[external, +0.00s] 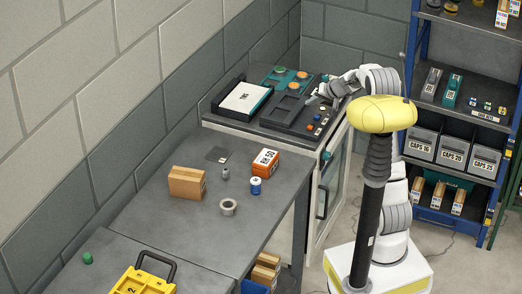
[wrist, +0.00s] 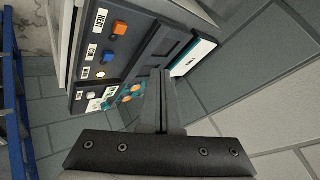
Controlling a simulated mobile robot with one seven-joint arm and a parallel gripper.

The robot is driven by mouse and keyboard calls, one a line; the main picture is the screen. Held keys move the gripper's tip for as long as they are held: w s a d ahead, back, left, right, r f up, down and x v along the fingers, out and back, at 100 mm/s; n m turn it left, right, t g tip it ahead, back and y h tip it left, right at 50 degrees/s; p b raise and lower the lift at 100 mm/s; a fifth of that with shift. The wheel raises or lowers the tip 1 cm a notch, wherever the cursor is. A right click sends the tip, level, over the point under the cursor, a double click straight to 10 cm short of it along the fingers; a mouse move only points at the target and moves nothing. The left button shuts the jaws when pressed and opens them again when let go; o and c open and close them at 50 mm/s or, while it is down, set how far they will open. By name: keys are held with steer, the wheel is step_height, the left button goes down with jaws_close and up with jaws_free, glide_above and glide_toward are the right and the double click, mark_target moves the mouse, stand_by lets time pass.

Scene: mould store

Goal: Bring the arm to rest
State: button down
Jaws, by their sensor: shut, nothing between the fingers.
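My gripper (external: 313,100) is over the right part of the dark-topped cabinet (external: 208,108), close to its control buttons. My arm is folded, bent over at the top near its yellow cover. In the wrist view my gripper (wrist: 160,74) has its two grey fingers together with nothing between them. Beyond the fingers is the dark control panel (wrist: 108,68), with an orange button (wrist: 119,28), a blue button (wrist: 107,56) and white labels. Whether the fingertips touch the panel cannot be told.
A black tray with a white-topped pad (external: 244,97) lies left on the cabinet. The grey workbench (external: 150,222) holds a cardboard box (external: 187,182), an orange box (external: 265,162) and a tape roll (external: 228,207). Blue shelving (external: 408,60) stands right. Floor (external: 455,262) is open beside my base.

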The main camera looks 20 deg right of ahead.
steer(key=s+a+r+n+g+p, duration=0.1)
steer(key=s+a+r+n, duration=0.15)
steer(key=s+r, duration=0.5)
steer(key=s+a+r+n+g+p, duration=0.1)
steer(key=s+a+r, duration=0.25)
steer(key=s, duration=0.75)
steer(key=s+d+h, duration=0.1)
steer(key=s+d, duration=0.1)
steer(key=s, duration=0.8)
steer(key=s+d+h+p, duration=0.1)
steer(key=s+d+h, duration=0.1)
steer(key=s, duration=0.8)
steer(key=shift+r+n+g+h, duration=0.3)
steer(key=shift+r+n, duration=0.05)
steer(key=shift+r, duration=0.1)
